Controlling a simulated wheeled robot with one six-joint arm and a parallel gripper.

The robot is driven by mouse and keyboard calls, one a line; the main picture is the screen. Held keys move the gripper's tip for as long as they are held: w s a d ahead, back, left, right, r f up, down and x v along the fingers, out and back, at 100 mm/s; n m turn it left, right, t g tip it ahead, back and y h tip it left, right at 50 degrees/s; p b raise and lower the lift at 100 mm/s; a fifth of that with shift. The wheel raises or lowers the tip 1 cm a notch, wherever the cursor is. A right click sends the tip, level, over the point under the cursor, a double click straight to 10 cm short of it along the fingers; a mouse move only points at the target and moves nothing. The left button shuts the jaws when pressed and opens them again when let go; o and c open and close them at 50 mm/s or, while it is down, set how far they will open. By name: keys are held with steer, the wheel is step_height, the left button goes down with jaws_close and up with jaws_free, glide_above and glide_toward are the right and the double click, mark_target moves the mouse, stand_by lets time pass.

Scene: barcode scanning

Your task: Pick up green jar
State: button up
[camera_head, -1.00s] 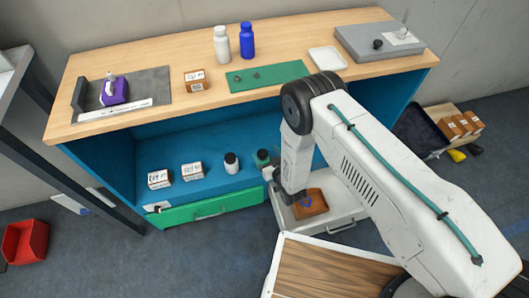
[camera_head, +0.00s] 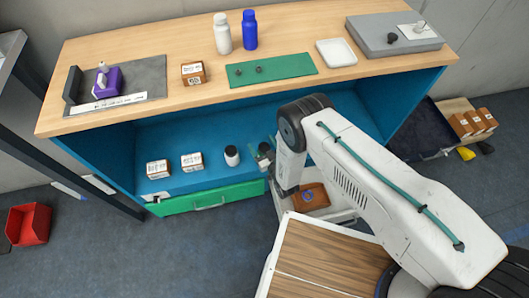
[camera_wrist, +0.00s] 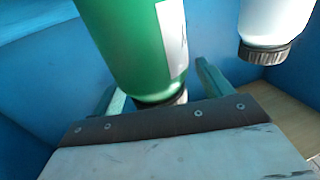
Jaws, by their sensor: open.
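The green jar (camera_wrist: 130,40) fills the middle of the wrist view, with a white label on its side and a dark cap. It stands between the two teal fingers of my gripper (camera_wrist: 162,90), which are open with one finger on each side. I cannot tell whether either finger touches it. In the head view the green jar (camera_head: 264,148) is on the blue lower shelf, mostly hidden by my gripper (camera_head: 269,152). A white jar with a dark cap (camera_head: 232,156) stands just left of it, and it also shows in the wrist view (camera_wrist: 275,20).
Two small white-and-brown boxes (camera_head: 192,161) (camera_head: 158,169) sit farther left on the shelf. The wooden top (camera_head: 330,22) is above the jar. A green drawer front (camera_head: 205,198) lies below the shelf.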

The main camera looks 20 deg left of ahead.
steer(key=shift+w, duration=0.1)
steer(key=shift+c, duration=0.4)
steer(key=c, duration=1.1)
steer(key=shift+r, duration=0.1)
